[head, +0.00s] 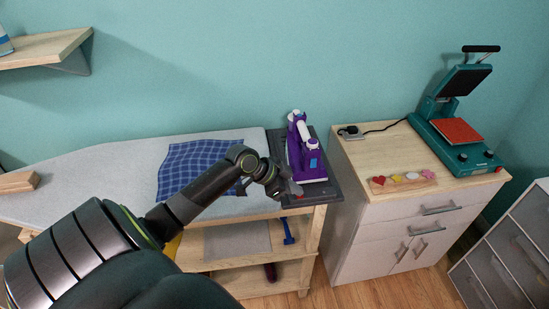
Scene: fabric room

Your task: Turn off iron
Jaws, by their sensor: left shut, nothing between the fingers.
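A purple and white iron (305,153) rests on a dark stand (331,190) at the right end of the ironing board. A blue patch shows on the iron's side. My left gripper (292,192) is shut and empty at the near left edge of the stand, just in front of the iron. A small red spot (299,196) shows on the stand's front edge beside the gripper tip. Whether the fingers touch it I cannot tell. My right gripper is not in view.
A blue checked cloth (195,165) lies on the grey ironing board (110,165), partly behind my arm. To the right stands a cabinet (385,235) with a teal heat press (450,150), a tray of colored shapes (402,181) and a plugged socket (350,131). Wooden shelves sit below the board.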

